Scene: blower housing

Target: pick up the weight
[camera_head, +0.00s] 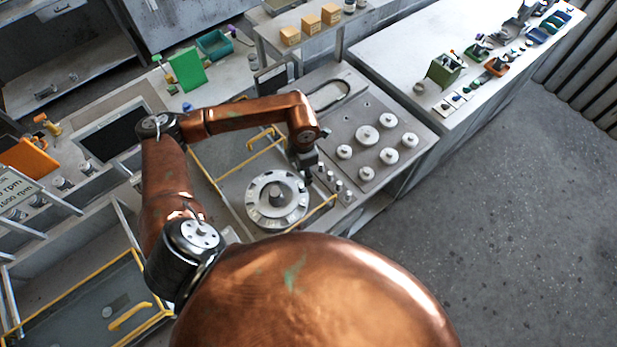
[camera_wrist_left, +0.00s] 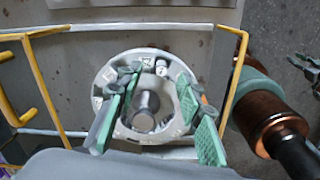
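My left gripper (camera_head: 307,177) is above the upper right edge of a round, light grey blower housing (camera_head: 262,215). In the left wrist view its two green-padded fingers (camera_wrist_left: 158,118) are apart and empty, with the housing (camera_wrist_left: 180,76) beyond them. A grey metal cylinder (camera_head: 277,196), likely the weight, stands in the middle of the housing. In the left wrist view the cylinder (camera_wrist_left: 147,103) shows between the fingers; I cannot tell the gap in height. A dark claw-like shape (camera_wrist_left: 305,68) at the right edge may be my right gripper; its state is unclear.
A metal plate with several knobbed discs (camera_head: 367,135) lies right of the housing, with small cylinders (camera_head: 338,185) beside it. Yellow rails (camera_head: 318,213) border the housing. A green block (camera_head: 187,70) and an orange box (camera_head: 28,158) stand left. Open floor (camera_head: 480,230) lies right.

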